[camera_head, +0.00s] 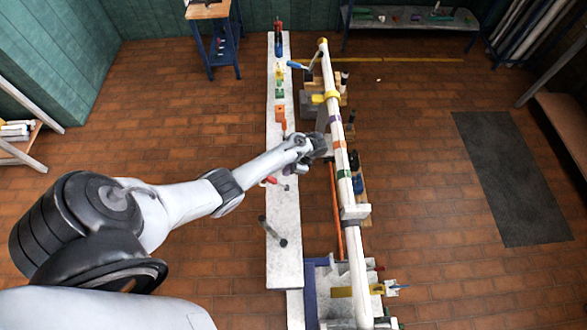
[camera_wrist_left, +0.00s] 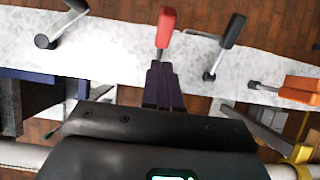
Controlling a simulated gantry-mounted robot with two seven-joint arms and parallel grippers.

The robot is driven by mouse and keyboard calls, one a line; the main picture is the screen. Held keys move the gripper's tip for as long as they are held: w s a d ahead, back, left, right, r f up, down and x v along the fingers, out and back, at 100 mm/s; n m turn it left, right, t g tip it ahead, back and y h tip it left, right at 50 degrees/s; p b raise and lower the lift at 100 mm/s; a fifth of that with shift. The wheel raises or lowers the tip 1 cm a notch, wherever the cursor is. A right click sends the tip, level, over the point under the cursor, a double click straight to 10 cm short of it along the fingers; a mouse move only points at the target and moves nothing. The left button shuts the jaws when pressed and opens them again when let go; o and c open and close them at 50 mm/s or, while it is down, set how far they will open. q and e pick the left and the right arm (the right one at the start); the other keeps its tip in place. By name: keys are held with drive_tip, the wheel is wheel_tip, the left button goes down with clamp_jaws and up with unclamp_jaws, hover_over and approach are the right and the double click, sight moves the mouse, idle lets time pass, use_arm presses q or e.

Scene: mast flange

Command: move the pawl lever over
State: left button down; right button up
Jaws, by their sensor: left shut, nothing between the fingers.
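A lever with a red handle (camera_wrist_left: 166,28) stands on the pale bench, straight in front of my left gripper (camera_wrist_left: 157,68) in the left wrist view. The red handle also shows in the head view (camera_head: 270,181). The fingers are together and empty. Their tips overlap the lower end of the red lever's rod in the picture; I cannot tell whether they touch. Black-handled levers stand to its left (camera_wrist_left: 74,8) and right (camera_wrist_left: 233,31) in the left wrist view. No label shows which one is the pawl lever. My right gripper is not in view.
The long narrow bench (camera_head: 284,265) runs beside a white mast (camera_head: 340,150) with coloured bands. An orange part (camera_wrist_left: 300,84) and a blue-handled lever (camera_head: 297,65) are farther along. A dark mat (camera_head: 510,175) lies on the open brick floor at right.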

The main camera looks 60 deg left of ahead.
sight(273, 180)
use_arm(q)
drive_tip(key=s+f, duration=0.1)
drive_tip(key=s+a+f+b, duration=0.1)
drive_tip(key=a+f, duration=0.1)
drive_tip(key=shift+s+f+b, duration=0.3)
drive_tip(key=shift+s, duration=0.1)
drive_tip(key=shift+s+a+f, duration=0.15)
drive_tip(key=shift+s+f, duration=0.1)
drive_tip(key=shift+s, duration=0.15)
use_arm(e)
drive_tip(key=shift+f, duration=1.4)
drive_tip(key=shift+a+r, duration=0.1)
